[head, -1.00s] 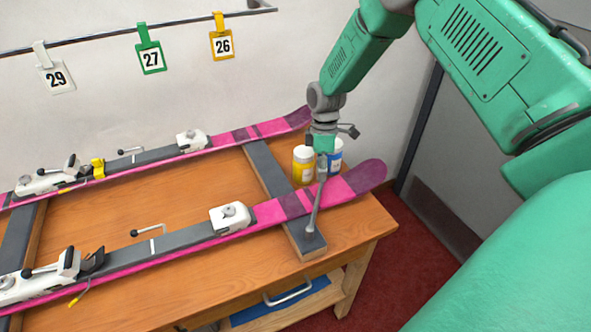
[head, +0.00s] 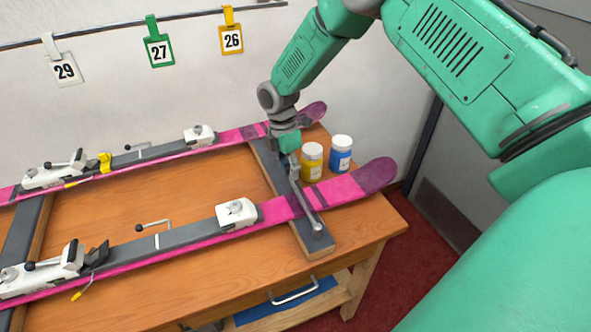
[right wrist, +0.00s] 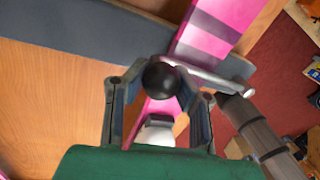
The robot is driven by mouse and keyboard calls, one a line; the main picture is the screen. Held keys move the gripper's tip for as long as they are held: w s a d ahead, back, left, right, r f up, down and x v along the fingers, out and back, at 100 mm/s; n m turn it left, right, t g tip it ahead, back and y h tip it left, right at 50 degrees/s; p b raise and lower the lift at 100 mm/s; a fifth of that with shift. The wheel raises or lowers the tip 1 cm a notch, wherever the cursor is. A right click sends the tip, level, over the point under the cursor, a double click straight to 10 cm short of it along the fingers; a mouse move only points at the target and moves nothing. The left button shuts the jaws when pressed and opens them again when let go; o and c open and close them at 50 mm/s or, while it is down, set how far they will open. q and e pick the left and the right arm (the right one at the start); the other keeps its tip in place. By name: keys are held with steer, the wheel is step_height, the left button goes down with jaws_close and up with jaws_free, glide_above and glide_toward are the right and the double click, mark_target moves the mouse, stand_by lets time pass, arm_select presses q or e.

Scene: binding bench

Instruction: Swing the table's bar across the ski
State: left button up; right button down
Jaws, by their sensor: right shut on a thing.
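The pink ski (head: 340,190) nearest me lies base down on the bench's two grey crosspieces. The metal bar (head: 307,204) is pivoted at the front end of the right crosspiece (head: 317,243). It slants back and left over the ski; I cannot tell if it touches the ski. My right gripper (head: 293,160) is shut on the bar's black knob, behind the ski's far edge. In the right wrist view the knob (right wrist: 160,79) sits between the fingers, and the bar (right wrist: 205,76) runs off to the right. My left gripper is not in view.
A second pink ski (head: 240,134) lies parallel at the back, close to my right gripper. A yellow jar (head: 312,163) and a blue jar (head: 340,155) stand just right of the gripper. Numbered tags hang on the rail (head: 100,34). The bench's middle (head: 180,191) is clear.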

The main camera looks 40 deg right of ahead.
steer(key=shift+w+a+r, duration=0.1)
steer(key=shift+w+r, duration=0.2)
steer(key=shift+w, duration=0.15)
steer(key=c, duration=1.2)
jaws_free()
steer(key=shift+f, duration=0.15)
steer(key=shift+s, duration=0.1)
steer(key=shift+r, duration=0.3)
step_height(320, 180, up, 11)
steer(key=w, duration=0.2)
steer(key=shift+w, duration=0.2)
